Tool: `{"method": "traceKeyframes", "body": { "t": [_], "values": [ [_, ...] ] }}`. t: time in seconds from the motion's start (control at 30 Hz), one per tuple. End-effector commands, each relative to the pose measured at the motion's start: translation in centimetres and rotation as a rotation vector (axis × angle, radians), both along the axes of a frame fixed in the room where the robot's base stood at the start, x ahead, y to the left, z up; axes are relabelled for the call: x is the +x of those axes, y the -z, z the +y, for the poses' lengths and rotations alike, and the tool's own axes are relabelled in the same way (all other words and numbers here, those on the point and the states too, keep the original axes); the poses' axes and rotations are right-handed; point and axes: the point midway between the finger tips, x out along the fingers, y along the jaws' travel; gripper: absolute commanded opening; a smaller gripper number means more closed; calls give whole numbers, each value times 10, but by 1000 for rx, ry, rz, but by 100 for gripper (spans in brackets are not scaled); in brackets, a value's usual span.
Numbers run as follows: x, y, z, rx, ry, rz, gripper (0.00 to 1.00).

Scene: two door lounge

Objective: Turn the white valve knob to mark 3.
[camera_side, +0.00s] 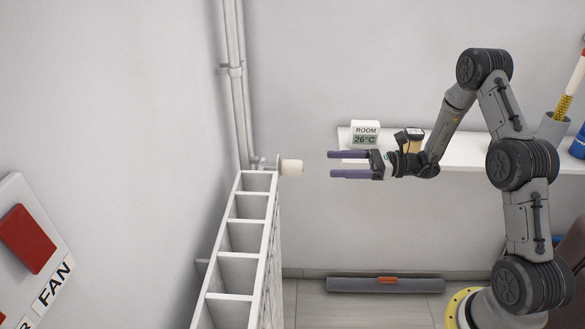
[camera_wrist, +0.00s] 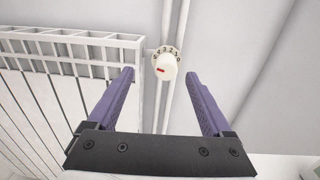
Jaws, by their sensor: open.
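The white valve knob (camera_side: 291,168) sits at the top right end of the radiator, beside the wall pipes. In the wrist view my gripper (camera_wrist: 161,76) has one finger on each side of the knob in the picture, touching nothing.
The white radiator (camera_side: 251,207) stands along the left wall below the knob. Vertical pipes (camera_side: 235,90) rise behind it. A white shelf (camera_side: 460,158) behind my arm carries a room display (camera_side: 365,134) reading 26°C. A red switch (camera_side: 27,239) is on a panel at left.

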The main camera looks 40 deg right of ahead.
Motion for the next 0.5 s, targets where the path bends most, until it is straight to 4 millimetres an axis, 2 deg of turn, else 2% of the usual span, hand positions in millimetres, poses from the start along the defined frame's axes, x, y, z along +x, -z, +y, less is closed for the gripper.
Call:
{"method": "traceKeyframes", "body": {
  "t": [0.03, 0.1, 0.2, 0.37, 0.5],
  "values": [
    [-3, 13, -8, 19, 19, 25, 84],
    [-5, 22, -15, 34, 36, 45, 84],
    [-5, 25, -20, 40, 51, 51, 84],
    [6, 24, -7, 37, 47, 49, 84],
    [24, 25, 12, 36, 45, 50, 84]
  ]
}}
